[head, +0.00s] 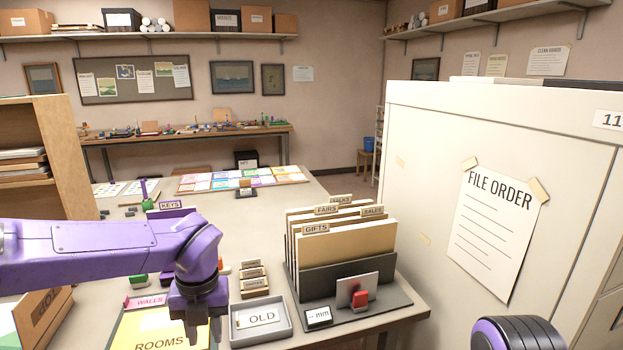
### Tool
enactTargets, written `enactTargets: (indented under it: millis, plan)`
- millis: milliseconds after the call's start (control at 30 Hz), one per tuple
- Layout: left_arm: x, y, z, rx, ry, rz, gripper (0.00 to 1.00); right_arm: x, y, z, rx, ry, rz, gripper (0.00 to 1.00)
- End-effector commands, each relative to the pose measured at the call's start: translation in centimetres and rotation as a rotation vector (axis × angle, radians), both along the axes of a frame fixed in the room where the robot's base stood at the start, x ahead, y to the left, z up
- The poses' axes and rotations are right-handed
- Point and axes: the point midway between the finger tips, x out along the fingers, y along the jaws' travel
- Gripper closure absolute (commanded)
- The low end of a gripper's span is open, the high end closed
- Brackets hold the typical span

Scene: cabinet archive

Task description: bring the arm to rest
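My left arm comes in from the left in the head view, purple, with its wrist bent down. My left gripper (204,332) points down over the table, above the right edge of the yellow ROOMS folder (150,330) and left of the grey OLD tray (286,329). Its two fingers look apart, with nothing seen between them. A rounded purple and black part of my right arm shows at the bottom right, in front of the white cabinet (420,170). My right gripper is out of the frame.
A black file holder (345,277) with tabbed folders stands right of the tray. Small labelled wooden blocks (252,274) lie behind the tray. A wooden shelf unit (75,170) stands at the left. A board of coloured cards (243,179) lies at the table's far end.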

Motion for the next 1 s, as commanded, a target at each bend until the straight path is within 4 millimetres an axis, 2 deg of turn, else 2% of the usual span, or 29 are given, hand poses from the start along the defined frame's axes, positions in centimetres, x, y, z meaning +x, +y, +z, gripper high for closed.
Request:
enactTargets:
  millis: [267, 467, 567, 667, 767, 800, 867, 900, 1000]
  plan:
    - [-0.8, 3.0, -5.5, 0.180, 0.038, -0.144, 0.66, 0.1, 0.0, -0.2, 0.000, -0.002, 0.000, 0.57]
    - [-2.3, 6.6, -11.9, 0.400, 0.105, -0.401, 0.66, 0.1, 0.0, -0.5, 0.000, -0.001, 0.000, 0.57]
    - [-3.7, 8.9, -16.1, 0.537, 0.167, -0.623, 0.66, 0.1, 0.0, -0.7, 0.000, -0.001, 0.000, 0.57]
    - [-6.4, 11.2, -21.3, 0.677, 0.263, -0.969, 0.66, 0.1, 0.0, -1.0, 0.000, -0.001, 0.000, 0.57]
    - [-10.7, 12.7, -27.1, 0.761, 0.379, -1.468, 0.66, 0.1, 0.0, -1.3, 0.000, -0.001, 0.000, 0.57]
    - [-13.0, 12.8, -29.3, 0.759, 0.419, -1.692, 0.66, 0.1, 0.0, -1.4, 0.000, -0.001, 0.000, 0.57]
    - [-16.7, 12.5, -32.0, 0.720, 0.455, -2.007, 0.66, 0.1, 0.0, -1.6, 0.000, -0.001, 0.000, 0.57]
    - [-19.3, 12.2, -33.3, 0.674, 0.465, -2.193, 0.66, 0.1, 0.0, -1.7, 0.000, -0.001, 0.000, 0.57]
    - [-24.3, 11.4, -35.2, 0.554, 0.452, -2.517, 0.66, 0.1, 0.0, -1.8, 0.000, -0.001, 0.000, 0.57]
